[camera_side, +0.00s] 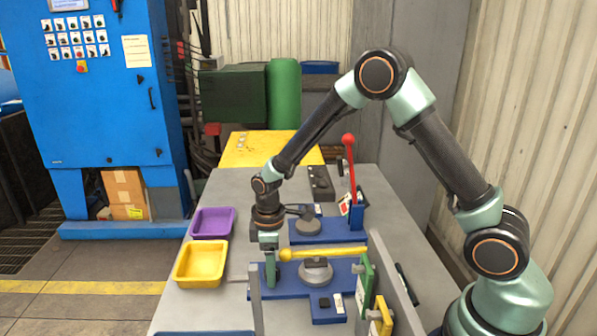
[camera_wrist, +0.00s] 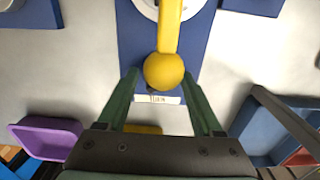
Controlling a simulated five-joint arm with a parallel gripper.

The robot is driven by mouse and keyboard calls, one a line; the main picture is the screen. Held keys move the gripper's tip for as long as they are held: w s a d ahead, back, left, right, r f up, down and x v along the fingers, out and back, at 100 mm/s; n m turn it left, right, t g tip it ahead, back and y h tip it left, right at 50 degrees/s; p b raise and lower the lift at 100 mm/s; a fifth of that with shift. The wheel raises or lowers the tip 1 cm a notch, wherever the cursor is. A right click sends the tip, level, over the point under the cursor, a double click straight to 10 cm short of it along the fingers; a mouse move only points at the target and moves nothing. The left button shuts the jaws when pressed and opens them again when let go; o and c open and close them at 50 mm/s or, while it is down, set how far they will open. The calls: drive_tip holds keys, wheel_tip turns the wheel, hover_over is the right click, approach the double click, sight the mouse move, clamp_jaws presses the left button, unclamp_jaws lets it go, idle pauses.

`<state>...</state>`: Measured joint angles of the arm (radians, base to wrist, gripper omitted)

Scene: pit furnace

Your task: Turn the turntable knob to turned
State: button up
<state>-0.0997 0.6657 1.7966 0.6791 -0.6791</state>
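The turntable knob is a yellow bar handle with a ball end (camera_side: 285,254), mounted on a round grey hub (camera_side: 316,271) above a blue base plate (camera_side: 322,309). In the wrist view the yellow ball (camera_wrist: 164,71) sits between the two green fingertips of my gripper (camera_wrist: 161,72), with a gap on each side. The bar runs from the ball toward the hub at the top of that view. My gripper (camera_side: 270,282) points down at the ball end and is open. In the side view one finger partly hides the other.
A yellow tray (camera_side: 202,282) and a purple tray (camera_side: 213,237) stand to the left. Behind is a blue fixture (camera_side: 328,238) with a dark-handled knob (camera_side: 308,219) and a red lever (camera_side: 349,168). Upright green panels (camera_side: 366,285) stand to the right of the turntable.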

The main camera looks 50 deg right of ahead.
clamp_jaws()
drive_tip(key=shift+m, duration=3)
drive_tip(key=shift+o, duration=1.8)
unclamp_jaws()
drive_tip(key=shift+r, duration=0.1)
